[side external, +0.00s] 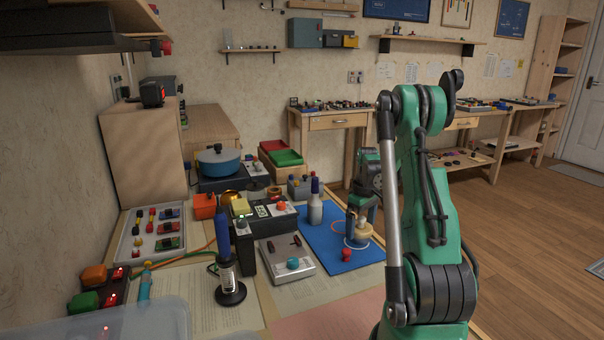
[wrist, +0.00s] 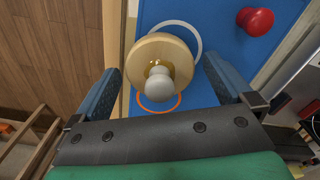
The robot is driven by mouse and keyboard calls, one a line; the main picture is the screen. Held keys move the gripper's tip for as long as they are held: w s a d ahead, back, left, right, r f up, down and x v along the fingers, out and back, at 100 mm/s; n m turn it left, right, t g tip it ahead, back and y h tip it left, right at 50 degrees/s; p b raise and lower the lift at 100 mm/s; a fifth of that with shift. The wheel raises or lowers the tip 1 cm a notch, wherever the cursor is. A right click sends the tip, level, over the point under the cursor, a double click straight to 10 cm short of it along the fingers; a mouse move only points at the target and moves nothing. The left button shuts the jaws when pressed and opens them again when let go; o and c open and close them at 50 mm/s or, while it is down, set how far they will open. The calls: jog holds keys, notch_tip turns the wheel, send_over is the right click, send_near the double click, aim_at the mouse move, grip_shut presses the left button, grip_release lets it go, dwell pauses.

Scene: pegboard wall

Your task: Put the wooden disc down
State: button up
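The wooden disc (wrist: 150,48), pale with a whitish knob (wrist: 159,84) on top, is seen from above in the wrist view. In the side view the wooden disc (side external: 358,236) is low at the right part of the blue mat (side external: 345,256) and looks to rest there. It covers part of a white ring (wrist: 190,28) and lies beside an orange ring (wrist: 160,104). My gripper (wrist: 160,65) is open, its two blue-padded fingers apart on either side of the disc and knob, with gaps. In the side view my gripper (side external: 362,207) is right above the disc.
A red knob (wrist: 255,20) stands on the mat near the disc; it also shows in the side view (side external: 346,255). A grey box (side external: 285,257) is left of the mat. The table edge is close beside the disc.

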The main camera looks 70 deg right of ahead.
notch_tip(320, 180, up, 12)
jog(key=w+a+r+n+t+h, duration=0.1)
jog(key=w+a+r, duration=0.1)
jog(key=w+a, duration=0.6)
jog(key=w+a+f+n+t, duration=0.1)
jog(key=a+t, duration=0.1)
jog(key=a, duration=0.6)
jog(key=w+a+n+t, duration=0.1)
jog(key=a+t, duration=0.1)
jog(key=a, duration=0.7)
jog(key=w+a+f+n+t+y, duration=0.1)
jog(key=a+t, duration=0.1)
jog(key=a, duration=0.6)
jog(key=shift+w+a+f, duration=0.25)
jog(key=shift+w+f, duration=0.05)
jog(key=shift+f, duration=0.05)
